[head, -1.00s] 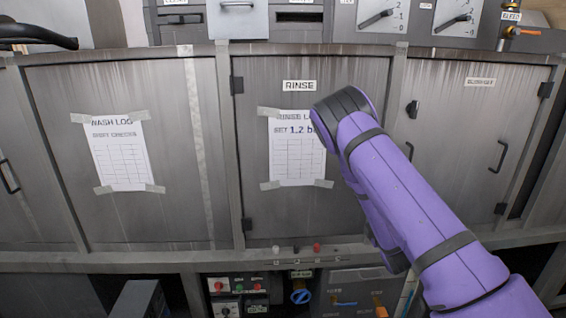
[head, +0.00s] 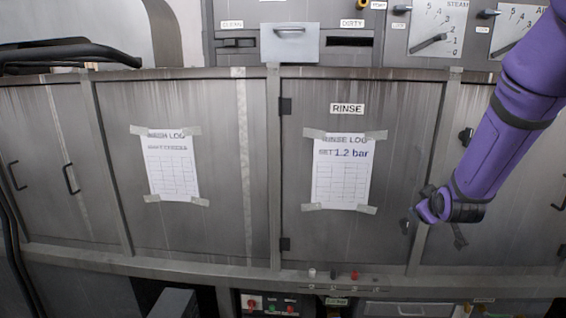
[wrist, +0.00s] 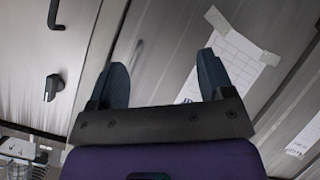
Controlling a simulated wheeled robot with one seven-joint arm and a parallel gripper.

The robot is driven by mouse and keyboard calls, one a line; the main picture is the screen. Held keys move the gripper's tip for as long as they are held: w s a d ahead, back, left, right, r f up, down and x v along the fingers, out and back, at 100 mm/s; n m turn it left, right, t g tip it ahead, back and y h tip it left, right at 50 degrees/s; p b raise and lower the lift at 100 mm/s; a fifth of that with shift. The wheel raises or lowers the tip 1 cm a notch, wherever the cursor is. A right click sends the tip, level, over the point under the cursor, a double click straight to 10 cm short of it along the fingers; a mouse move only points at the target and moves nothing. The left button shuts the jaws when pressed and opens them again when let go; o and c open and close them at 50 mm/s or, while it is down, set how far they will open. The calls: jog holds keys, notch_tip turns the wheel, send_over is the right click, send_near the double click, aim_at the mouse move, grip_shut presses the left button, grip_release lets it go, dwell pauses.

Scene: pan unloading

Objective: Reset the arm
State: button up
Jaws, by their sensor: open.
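My gripper (wrist: 164,78) shows in the wrist view with its two dark fingers spread wide apart and nothing between them. In the head view my purple arm comes down from the upper right, and my gripper (head: 433,229) is at its lower end. There it is small and partly hidden by the wrist, in front of the cabinet doors to the right of the rinse sheet (head: 340,178). A taped sheet also shows beyond the right finger in the wrist view (wrist: 240,62). No held object is visible.
Grey metal cabinet doors (head: 230,200) fill the middle. A wash log sheet (head: 171,170) is taped at left. Clean and dirty slots and a steam dial (head: 434,30) are above. A ledge with small knobs (head: 354,275) runs below. Black hoses (head: 70,52) are at upper left.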

jog(key=s+a+r+m+g+y, duration=0.1)
jog(key=s+a+r+m+g, duration=0.1)
jog(key=s+r, duration=0.45)
jog(key=s+a+r+m+g+y, duration=0.1)
jog(key=s+a+r, duration=0.2)
jog(key=s+r, duration=0.3)
jog(key=s+a+r+m+g, duration=0.1)
jog(key=s, duration=0.9)
jog(key=s+a+r+m+g, duration=0.1)
jog(key=s+r+g, duration=0.1)
jog(key=s, duration=0.9)
jog(key=shift+s+a+r+m, duration=0.2)
jog(key=shift+a+r+m, duration=0.1)
jog(key=shift+a, duration=0.1)
